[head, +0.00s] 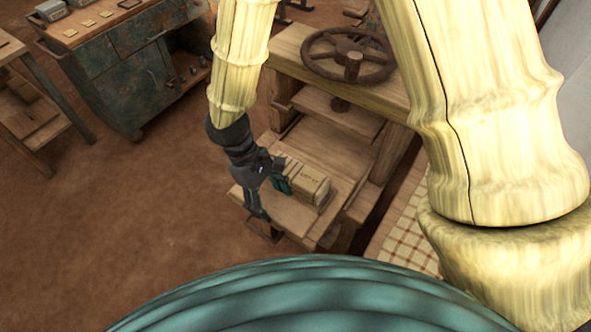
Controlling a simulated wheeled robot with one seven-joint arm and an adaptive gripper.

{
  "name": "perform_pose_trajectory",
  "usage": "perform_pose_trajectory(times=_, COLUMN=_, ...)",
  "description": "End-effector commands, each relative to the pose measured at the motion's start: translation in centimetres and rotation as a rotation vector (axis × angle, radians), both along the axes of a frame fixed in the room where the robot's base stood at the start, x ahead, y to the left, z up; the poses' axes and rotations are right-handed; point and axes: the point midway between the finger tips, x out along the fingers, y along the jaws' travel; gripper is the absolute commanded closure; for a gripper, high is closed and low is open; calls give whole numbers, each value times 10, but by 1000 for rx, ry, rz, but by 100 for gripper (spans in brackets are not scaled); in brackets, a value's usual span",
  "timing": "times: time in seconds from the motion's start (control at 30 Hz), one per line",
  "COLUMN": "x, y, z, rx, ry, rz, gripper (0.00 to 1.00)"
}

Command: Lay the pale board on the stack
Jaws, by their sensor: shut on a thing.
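My gripper (268,198) is low over the front ledge of a wooden press, its fingers pointing down. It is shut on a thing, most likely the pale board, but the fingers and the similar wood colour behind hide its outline. A pale tan block with a dark mark on its face (312,184) sits on the ledge just right of the fingers; it may be the stack, but single layers are too small to tell. I cannot tell whether the gripper or its load touches the block.
The wooden press has a dark handwheel (348,54) above the ledge. A worn teal cabinet (128,75) with small pale pieces on top stands at the back left, and a wooden table (35,115) at the far left. Checked cloth (408,232) lies right of the press. The brown floor at left is clear.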

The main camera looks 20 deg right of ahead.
Motion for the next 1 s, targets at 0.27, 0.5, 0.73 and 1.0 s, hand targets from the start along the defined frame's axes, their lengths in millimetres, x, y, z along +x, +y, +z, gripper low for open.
perform_pose_trajectory(times=0.27, x=41, y=-34, z=-1, rx=2, ry=0, rz=-7, gripper=63)
perform_pose_trajectory(times=0.5, x=79, y=-65, z=-6, rx=1, ry=0, rz=-8, gripper=63)
perform_pose_trajectory(times=0.73, x=105, y=-84, z=-10, rx=1, ry=-1, rz=-5, gripper=63)
perform_pose_trajectory(times=1.0, x=120, y=-97, z=-12, rx=0, ry=-1, rz=-7, gripper=63)
